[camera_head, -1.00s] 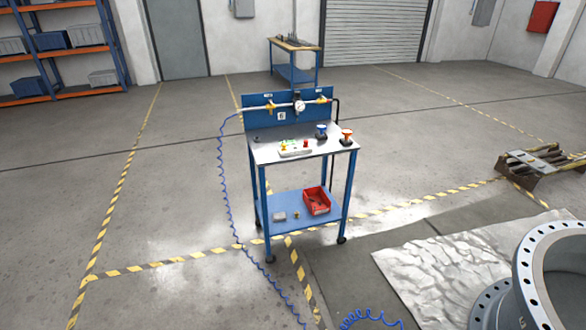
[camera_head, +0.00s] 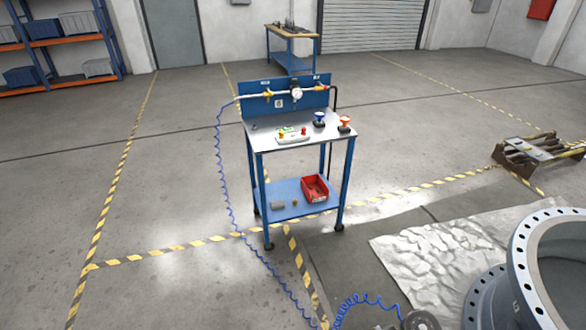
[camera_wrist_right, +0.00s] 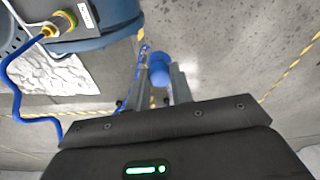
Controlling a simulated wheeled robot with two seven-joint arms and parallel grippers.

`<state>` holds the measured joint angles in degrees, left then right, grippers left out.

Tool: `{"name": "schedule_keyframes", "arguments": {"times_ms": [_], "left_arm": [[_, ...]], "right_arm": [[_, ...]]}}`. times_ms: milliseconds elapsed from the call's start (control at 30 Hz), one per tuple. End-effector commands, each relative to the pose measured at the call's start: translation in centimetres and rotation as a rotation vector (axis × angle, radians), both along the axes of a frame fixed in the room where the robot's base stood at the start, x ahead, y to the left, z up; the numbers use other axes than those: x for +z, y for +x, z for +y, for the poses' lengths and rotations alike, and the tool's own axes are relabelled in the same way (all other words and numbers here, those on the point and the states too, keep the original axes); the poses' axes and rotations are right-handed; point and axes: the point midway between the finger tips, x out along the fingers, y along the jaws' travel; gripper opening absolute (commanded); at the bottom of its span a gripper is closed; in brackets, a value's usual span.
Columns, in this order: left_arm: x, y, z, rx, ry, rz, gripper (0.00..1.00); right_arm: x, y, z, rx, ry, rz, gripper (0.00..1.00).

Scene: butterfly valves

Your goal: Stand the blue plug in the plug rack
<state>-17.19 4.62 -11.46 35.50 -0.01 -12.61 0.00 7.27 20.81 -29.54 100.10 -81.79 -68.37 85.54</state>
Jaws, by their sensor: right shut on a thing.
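The blue plug (camera_wrist_right: 160,66) sits between the fingertips of my right gripper (camera_wrist_right: 160,82) in the right wrist view, and the gripper is shut on it over open floor. The plug rack appears to be the small pale block (camera_head: 292,138) on top of the blue cart. A red plug (camera_head: 303,131) and a yellow plug (camera_head: 280,135) seem to stand at its ends; its free holes are too small to make out. The gripper and plug are well apart from the cart. My left gripper is in neither view.
The cart (camera_head: 262,140) also bears a blue-topped piece (camera_head: 319,118), an orange-topped piece (camera_head: 345,123) and a pipe with a gauge (camera_head: 297,93). A red bin (camera_head: 315,187) is on its lower shelf. A blue coiled hose (camera_head: 222,180) trails beside it. A large flange (camera_head: 530,270) stands right.

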Motion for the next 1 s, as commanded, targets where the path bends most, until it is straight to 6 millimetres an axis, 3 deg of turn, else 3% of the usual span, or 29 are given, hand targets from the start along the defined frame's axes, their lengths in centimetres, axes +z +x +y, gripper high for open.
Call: {"name": "schedule_keyframes", "arguments": {"times_ms": [200, 500, 800, 933, 1000], "left_arm": [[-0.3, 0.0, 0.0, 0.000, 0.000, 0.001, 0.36], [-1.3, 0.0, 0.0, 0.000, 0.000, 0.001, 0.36], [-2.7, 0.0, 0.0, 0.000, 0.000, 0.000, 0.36], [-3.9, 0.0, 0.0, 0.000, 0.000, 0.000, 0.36], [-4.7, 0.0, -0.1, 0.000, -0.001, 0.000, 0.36]], "right_arm": [[1.0, 1.7, 0.6, 0.016, -0.012, -0.006, 0.03], [4.1, 5.4, 4.4, 0.062, -0.008, -0.010, 0.02], [7.6, 7.5, 7.4, 0.127, -0.006, -0.005, 0.03], [9.0, 7.9, 7.6, 0.158, -0.006, -0.005, 0.03], [9.7, 7.7, 6.4, 0.164, -0.005, -0.002, 0.03]]}}
